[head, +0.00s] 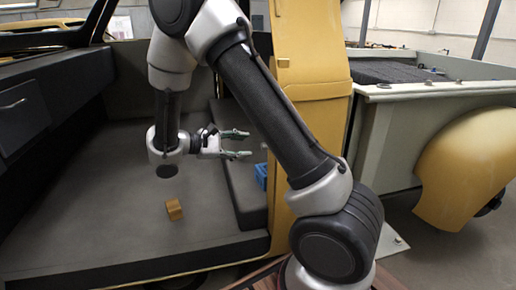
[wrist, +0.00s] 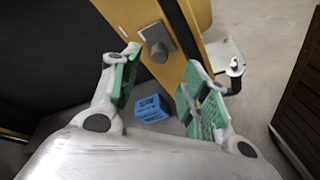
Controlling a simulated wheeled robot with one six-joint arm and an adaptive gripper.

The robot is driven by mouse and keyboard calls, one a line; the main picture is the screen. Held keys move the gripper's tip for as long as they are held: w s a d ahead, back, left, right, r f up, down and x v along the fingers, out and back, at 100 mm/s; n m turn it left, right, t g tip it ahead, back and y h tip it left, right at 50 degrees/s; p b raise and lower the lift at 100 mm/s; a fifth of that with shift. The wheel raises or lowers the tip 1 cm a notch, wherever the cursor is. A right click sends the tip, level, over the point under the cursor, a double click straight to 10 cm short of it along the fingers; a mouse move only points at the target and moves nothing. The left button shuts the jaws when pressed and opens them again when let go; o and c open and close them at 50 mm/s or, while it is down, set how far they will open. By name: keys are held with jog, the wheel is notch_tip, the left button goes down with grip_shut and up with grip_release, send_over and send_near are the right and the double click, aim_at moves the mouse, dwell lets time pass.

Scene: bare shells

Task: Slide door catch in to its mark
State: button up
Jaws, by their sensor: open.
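What looks like the door catch (wrist: 155,38) is a grey plate with a round knob on the yellow pillar, ahead of my fingers in the wrist view. I cannot make it out in the head view. No mark for it can be told apart. My gripper (head: 240,144) is open and empty, pointing right towards the yellow pillar (head: 309,45). In the wrist view its green-padded fingers (wrist: 161,58) stand wide apart, with the catch beyond the gap and seemingly untouched.
A tan block (head: 174,209) lies on the grey floor panel. A metal bracket (wrist: 229,58) stands out right of the pillar.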

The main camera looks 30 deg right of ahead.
jog(key=x, duration=0.7)
jog(key=shift+d, duration=0.25)
jog(key=shift+w+f, duration=0.1)
jog(key=shift+f, duration=0.05)
